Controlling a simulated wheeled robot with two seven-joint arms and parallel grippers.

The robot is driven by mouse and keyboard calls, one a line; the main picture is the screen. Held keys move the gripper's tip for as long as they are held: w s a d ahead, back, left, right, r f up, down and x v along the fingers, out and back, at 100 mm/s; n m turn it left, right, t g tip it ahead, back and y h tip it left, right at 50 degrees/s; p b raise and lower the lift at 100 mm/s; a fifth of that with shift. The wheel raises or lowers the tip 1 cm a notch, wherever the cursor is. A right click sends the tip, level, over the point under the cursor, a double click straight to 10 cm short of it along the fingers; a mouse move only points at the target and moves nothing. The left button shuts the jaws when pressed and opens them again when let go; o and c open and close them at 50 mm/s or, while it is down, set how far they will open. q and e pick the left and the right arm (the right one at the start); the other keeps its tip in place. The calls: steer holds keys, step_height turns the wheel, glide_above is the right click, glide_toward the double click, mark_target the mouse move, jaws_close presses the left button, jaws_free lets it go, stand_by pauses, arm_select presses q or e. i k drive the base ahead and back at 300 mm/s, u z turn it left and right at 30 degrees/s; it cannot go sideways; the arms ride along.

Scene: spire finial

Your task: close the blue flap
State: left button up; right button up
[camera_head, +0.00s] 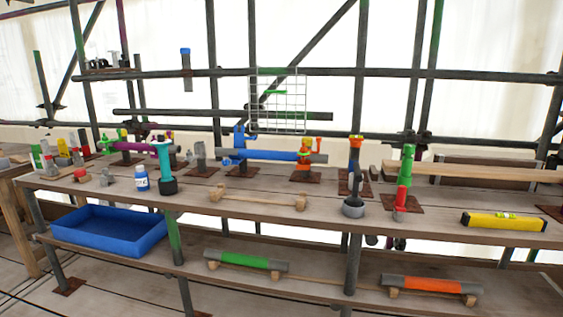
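A blue clamp-like fitting (239,143) sits at the left end of a blue-banded horizontal tube (268,155) on the upper shelf. A blue piece sticks upward from this fitting and looks like its raised flap (240,131). It is small, so I cannot tell its exact angle or hinge. An orange fitting (306,149) holds the tube's right end, with its own part standing up. Neither of my grippers is in view.
The upper shelf (300,215) carries a blue-labelled bottle (142,178), a teal post (165,165), a red-and-green post (404,180) and a yellow level (503,221). A blue tray (92,247) sits below. A wire grid (280,100) hangs behind the tube.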

mark_target(239, 138)
steer(key=z, duration=1.9)
steer(key=i, duration=1.25)
steer(key=u, duration=3.25)
